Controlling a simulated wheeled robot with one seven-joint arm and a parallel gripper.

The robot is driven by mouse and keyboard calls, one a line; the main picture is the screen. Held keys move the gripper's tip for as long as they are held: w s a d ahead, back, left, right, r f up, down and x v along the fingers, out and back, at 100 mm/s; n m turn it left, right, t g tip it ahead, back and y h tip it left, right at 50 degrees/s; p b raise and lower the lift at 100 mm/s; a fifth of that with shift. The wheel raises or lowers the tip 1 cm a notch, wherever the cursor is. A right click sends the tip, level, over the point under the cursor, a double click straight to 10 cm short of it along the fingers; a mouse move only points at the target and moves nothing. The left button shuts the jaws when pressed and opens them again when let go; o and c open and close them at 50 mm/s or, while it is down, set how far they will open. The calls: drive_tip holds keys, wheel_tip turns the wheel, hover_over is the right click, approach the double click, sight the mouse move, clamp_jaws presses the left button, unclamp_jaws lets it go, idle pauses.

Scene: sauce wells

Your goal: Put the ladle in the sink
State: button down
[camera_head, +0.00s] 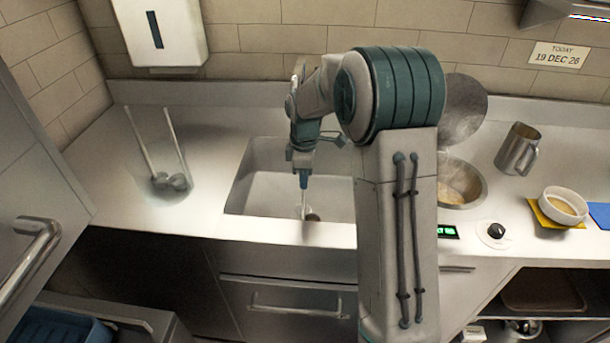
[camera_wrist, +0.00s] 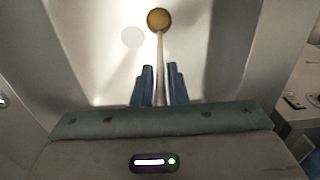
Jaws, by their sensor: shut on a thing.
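The sink (camera_head: 262,190) is a rectangular basin in the counter, left of my arm in the head view. My gripper (camera_head: 304,180) points down over the sink. It is shut on the handle of the ladle (camera_head: 308,213), which hangs below the fingers at the front part of the basin. In the wrist view, the ladle's thin handle runs up from between the blue fingers of my gripper (camera_wrist: 160,88) to a round brownish bowl (camera_wrist: 158,19). The pale sink floor (camera_wrist: 100,50) lies behind it. I cannot tell whether the bowl touches the sink floor.
A clear container with utensils (camera_head: 165,165) stands on the left counter. A heated well (camera_head: 463,183) with a raised round lid (camera_head: 464,105) is right of my arm. A metal jug (camera_head: 517,149) and a white bowl (camera_head: 563,207) on a yellow mat stand further right.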

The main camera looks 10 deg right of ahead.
drive_tip(key=shift+f, duration=0.15)
drive_tip(key=c, duration=1.5)
unclamp_jaws()
drive_tip(key=shift+o, duration=0.2)
